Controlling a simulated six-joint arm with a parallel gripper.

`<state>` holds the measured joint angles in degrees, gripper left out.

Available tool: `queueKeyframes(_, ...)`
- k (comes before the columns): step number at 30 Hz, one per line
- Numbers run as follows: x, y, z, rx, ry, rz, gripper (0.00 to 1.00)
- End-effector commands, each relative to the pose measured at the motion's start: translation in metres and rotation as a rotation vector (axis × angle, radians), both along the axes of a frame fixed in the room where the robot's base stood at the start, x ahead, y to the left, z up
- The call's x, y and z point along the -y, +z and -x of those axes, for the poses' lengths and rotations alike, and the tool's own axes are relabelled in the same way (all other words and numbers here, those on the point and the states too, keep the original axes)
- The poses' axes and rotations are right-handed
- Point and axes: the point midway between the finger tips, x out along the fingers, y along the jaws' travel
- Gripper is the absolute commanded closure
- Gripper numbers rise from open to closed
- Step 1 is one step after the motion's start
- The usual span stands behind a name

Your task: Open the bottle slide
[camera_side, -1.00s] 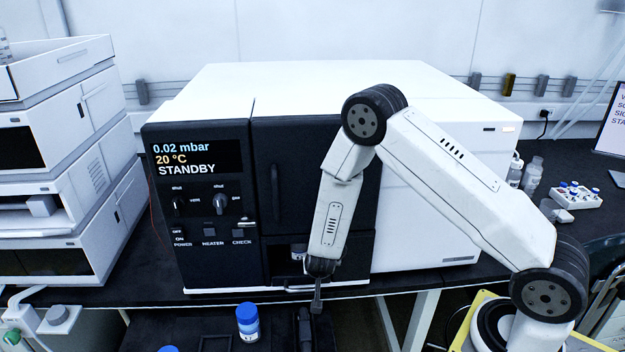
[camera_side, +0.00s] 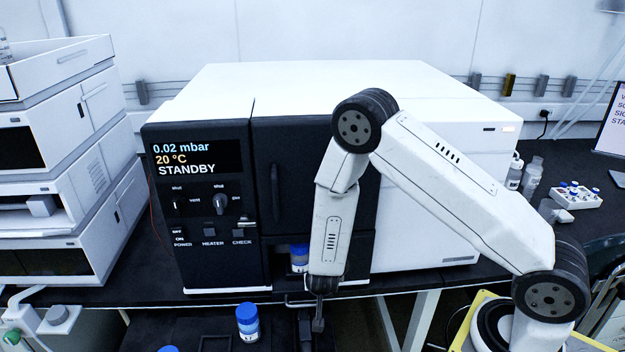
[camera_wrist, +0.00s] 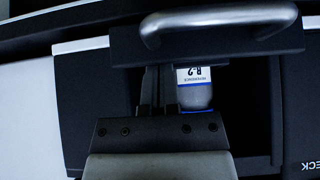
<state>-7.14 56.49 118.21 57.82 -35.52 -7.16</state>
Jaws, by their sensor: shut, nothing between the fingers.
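The bottle slide (camera_side: 350,292) is the dark drawer low on the front of the instrument; it stands partly out. Its front panel and silver bar handle (camera_wrist: 220,23) show at the top of the wrist view. A bottle with a blue cap (camera_side: 300,250) stands in the slide, left of my gripper; the wrist view shows its upside-down label "B-2" (camera_wrist: 193,75). My gripper (camera_side: 318,325) points down at the slide front, fingers shut and empty. In the wrist view the fingers (camera_wrist: 151,88) reach the front panel beside the bottle; whether they touch the handle is unclear.
The instrument (camera_side: 440,220) reads STANDBY, with knobs and switches left of its closed door (camera_side: 275,190). A loose blue-capped bottle (camera_side: 248,322) stands below, in front of the bench. Stacked modules (camera_side: 70,180) stand at left; a vial rack (camera_side: 578,196) is at right.

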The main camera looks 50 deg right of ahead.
Motion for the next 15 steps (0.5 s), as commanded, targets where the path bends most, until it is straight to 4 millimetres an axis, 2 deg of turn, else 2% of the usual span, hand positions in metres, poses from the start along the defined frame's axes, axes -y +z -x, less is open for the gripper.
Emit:
queueKeyframes(3, -0.016, 0.0, 0.016, -0.003, 0.003, 0.0, 1.0)
queueKeyframes(15, -0.057, 0.0, 0.057, -0.003, 0.004, 0.0, 1.0)
